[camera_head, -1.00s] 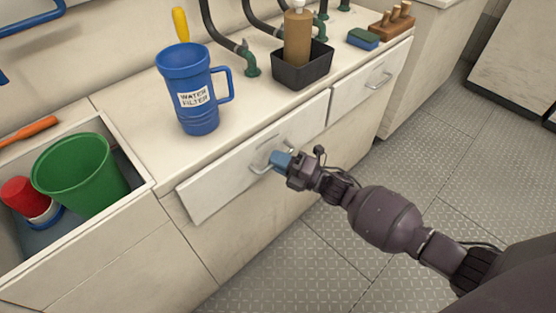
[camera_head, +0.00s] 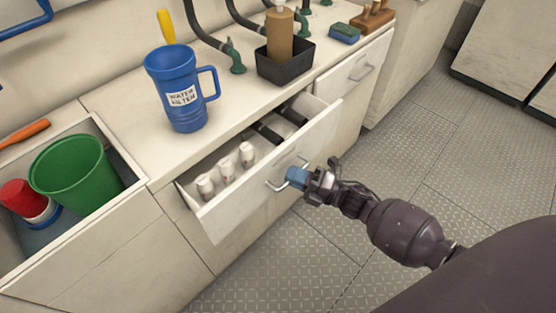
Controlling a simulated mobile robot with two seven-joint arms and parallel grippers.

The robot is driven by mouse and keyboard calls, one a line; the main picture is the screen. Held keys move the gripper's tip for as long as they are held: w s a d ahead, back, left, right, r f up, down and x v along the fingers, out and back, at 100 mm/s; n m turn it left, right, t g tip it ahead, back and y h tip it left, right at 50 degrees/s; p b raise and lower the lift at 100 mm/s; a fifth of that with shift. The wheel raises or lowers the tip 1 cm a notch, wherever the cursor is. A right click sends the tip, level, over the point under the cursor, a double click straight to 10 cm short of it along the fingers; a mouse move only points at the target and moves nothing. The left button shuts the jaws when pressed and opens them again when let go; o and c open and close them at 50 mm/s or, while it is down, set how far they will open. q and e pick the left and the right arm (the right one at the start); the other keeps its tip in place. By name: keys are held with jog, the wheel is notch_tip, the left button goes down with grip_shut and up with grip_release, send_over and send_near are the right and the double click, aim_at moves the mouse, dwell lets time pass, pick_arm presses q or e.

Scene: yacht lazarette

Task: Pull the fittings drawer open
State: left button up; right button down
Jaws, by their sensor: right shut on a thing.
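The fittings drawer (camera_head: 235,213) is partly open, its pale front standing out from the counter. Several white bottle-like fittings (camera_head: 227,170) stand inside at its left, and dark cylindrical items (camera_head: 268,133) lie toward its right. My right gripper (camera_head: 290,179) is shut on the drawer's metal handle (camera_head: 277,187), in front of the drawer face. Its blue fingertips hide part of the handle. My left gripper is not in view.
A blue water filter jug (camera_head: 180,90) and a black caddy with a brown bottle (camera_head: 285,62) stand on the counter (camera_head: 120,92). A second drawer (camera_head: 352,72) at right is closed. An open bin at left holds a green bucket (camera_head: 75,175). The floor (camera_head: 420,150) in front is clear.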

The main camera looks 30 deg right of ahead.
pick_arm(q)
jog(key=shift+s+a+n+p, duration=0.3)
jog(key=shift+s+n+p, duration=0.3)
jog(key=shift+p, duration=0.65)
pick_arm(e)
jog(key=s+d, duration=0.3)
jog(key=s, duration=0.7)
jog(key=s+d, duration=0.4)
jog(key=s, duration=0.6)
jog(key=shift+s+d, duration=0.2)
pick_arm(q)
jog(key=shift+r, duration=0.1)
pick_arm(e)
jog(key=c, duration=1.2)
grip_release()
jog(key=v, duration=1.1)
jog(key=shift+a, duration=0.1)
